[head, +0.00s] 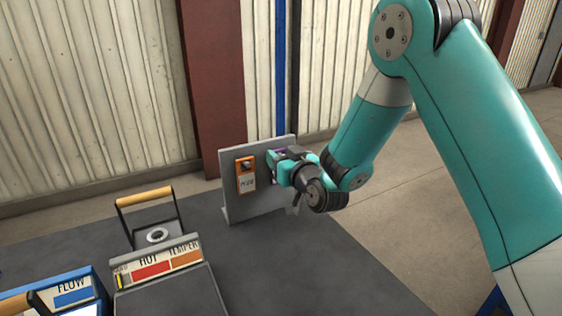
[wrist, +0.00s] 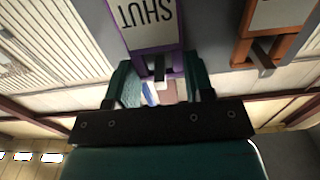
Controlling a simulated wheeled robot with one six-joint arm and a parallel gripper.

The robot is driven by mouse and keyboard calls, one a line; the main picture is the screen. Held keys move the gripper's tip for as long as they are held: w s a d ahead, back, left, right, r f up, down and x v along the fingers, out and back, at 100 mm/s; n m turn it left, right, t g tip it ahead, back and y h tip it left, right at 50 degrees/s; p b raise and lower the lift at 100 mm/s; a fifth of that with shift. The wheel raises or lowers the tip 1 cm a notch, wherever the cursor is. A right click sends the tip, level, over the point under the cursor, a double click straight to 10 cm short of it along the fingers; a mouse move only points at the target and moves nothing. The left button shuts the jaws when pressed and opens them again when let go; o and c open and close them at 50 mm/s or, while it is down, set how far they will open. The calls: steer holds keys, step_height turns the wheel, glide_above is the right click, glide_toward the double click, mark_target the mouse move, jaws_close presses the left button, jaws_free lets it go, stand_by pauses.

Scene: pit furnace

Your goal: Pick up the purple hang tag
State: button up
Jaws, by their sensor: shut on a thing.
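The purple hang tag (wrist: 152,24) has a purple frame and a white face reading SHUT, upside down in the wrist view. It is against the grey upright board (wrist: 212,27); a small grey hook end shows at its top opening. My gripper (wrist: 160,84) has one finger on each side of the tag's top end and is shut on it. In the head view my gripper (head: 275,164) is at the right part of the board (head: 240,205). Only a sliver of purple (head: 280,151) shows there; the rest of the tag is hidden behind the gripper.
An orange hang tag (head: 246,175) is on the board just left of my gripper. The dark table (head: 290,270) is clear at front right. A black caddy with a wooden handle (head: 145,197), a labelled box (head: 158,268) and a blue FLOW box (head: 72,292) stand at left.

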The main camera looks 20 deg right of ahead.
steer(key=shift+r, duration=0.45)
steer(key=shift+r+p, duration=0.45)
steer(key=shift+r, duration=0.05)
steer(key=s+d+b, duration=0.1)
steer(key=s+b, duration=0.8)
steer(key=b, duration=0.2)
steer(key=s+d+b, duration=0.2)
steer(key=s+b, duration=0.6)
steer(key=b, duration=0.2)
steer(key=shift+s+d+f+b, duration=0.25)
steer(key=shift+s+f+b, duration=0.05)
steer(key=shift+s+b, duration=0.1)
